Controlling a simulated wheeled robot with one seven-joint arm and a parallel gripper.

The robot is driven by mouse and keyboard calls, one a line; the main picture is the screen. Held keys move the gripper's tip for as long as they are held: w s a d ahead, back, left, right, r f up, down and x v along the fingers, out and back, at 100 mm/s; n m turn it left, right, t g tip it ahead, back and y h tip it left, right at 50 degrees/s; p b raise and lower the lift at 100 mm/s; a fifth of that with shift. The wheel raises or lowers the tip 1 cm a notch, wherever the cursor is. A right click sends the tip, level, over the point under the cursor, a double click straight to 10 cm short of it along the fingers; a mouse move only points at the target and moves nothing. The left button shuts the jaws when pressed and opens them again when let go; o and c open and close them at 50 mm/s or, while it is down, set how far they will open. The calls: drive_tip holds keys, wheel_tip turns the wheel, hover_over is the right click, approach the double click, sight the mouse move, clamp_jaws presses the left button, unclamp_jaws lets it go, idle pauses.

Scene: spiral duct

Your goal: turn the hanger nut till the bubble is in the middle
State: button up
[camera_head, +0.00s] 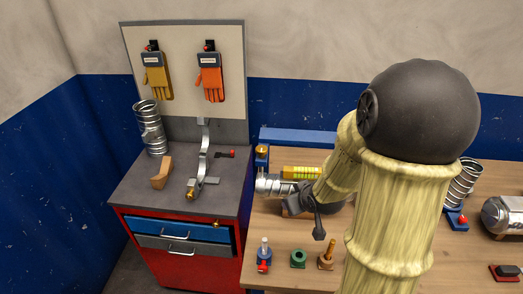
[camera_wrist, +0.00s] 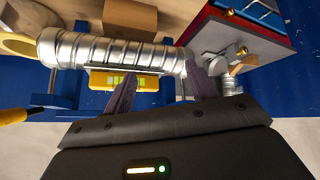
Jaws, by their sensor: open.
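A yellow spirit level (camera_head: 302,172) lies along the spiral duct (camera_head: 270,186) on the bench; both also show in the wrist view, the level (camera_wrist: 142,83) beside the ribbed duct (camera_wrist: 105,52). The level's vial is yellow-green; the bubble is too small to place. A brass nut-like knob (camera_head: 262,151) sits on a blue stand by the duct's left end; I cannot tell for sure that it is the hanger nut. My gripper (camera_wrist: 160,75) is open, its fingers apart near the level and duct, with nothing seen between them. My arm hides part of the duct.
A red cart (camera_head: 180,262) stands left, holding a grey strap (camera_head: 204,150), a wooden block (camera_head: 162,173) and a metal duct piece (camera_head: 148,127). Small fittings, including a green one (camera_head: 298,258), stand on the bench front. A silver cylinder (camera_head: 503,216) lies right.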

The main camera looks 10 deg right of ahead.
sight(266, 152)
drive_tip(key=w+d+r+n+t+y+b, duration=0.1)
drive_tip(key=w+d+r+n+t+y, duration=0.1)
drive_tip(key=r+t+y, duration=0.3)
drive_tip(key=w+n+t+y, duration=0.1)
drive_tip(key=t+y, duration=0.2)
drive_tip(key=shift+y, duration=0.3)
drive_tip(key=p+x, duration=0.6)
drive_tip(key=x, duration=1)
drive_tip(key=shift+w+a, duration=0.15)
drive_tip(key=shift+w, duration=0.15)
drive_tip(key=shift+w+a+f, duration=0.1)
drive_tip(key=shift+w+a, duration=0.1)
drive_tip(key=shift+w, duration=0.15)
